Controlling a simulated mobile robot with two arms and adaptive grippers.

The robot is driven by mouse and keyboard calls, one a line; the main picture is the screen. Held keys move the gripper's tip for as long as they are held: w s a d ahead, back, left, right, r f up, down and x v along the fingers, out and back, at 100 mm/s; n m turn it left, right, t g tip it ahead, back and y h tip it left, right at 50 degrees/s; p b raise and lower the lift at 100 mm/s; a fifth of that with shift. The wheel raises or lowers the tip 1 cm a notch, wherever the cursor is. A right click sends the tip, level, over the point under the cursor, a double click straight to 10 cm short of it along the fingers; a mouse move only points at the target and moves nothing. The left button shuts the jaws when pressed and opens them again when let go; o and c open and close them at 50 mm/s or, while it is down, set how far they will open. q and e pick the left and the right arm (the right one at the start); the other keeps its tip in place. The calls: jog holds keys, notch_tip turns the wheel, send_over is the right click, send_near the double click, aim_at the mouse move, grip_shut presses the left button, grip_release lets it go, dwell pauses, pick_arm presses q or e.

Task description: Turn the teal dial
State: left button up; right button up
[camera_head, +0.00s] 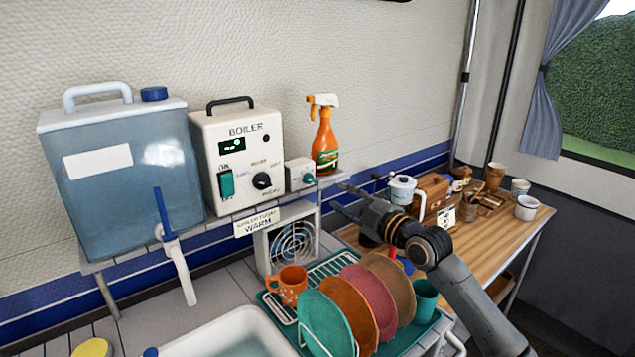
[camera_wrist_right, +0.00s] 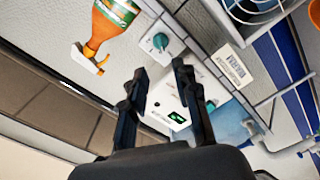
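The teal dial (camera_head: 308,179) is on the front of a small white box (camera_head: 297,168) on the shelf, just right of the boiler (camera_head: 238,150). The dial also shows in the right wrist view (camera_wrist_right: 160,41), above the fingertips. My right gripper (camera_head: 341,199) reaches in from the right. Its fingers are apart with nothing between them. In the head view they are right of and a little below the dial, not touching it. In the right wrist view the open fingers (camera_wrist_right: 159,72) point toward the shelf, with the boiler between and beyond them. My left gripper is not in view.
An orange spray bottle (camera_head: 325,140) stands right behind the small box. A blue water tank (camera_head: 120,175) is left of the boiler. Below stand a fan heater (camera_head: 262,250), an orange mug (camera_head: 288,286) and a rack of upright plates (camera_head: 328,325). A wooden table (camera_head: 480,243) holds clutter at right.

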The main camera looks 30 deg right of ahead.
aim_at(312, 181)
jog(key=w, duration=0.3)
jog(key=w+p, duration=0.1)
jog(key=w, duration=0.2)
jog(key=w+p, duration=0.1)
jog(key=w, duration=0.3)
jog(key=shift+a, duration=0.4)
grip_shut()
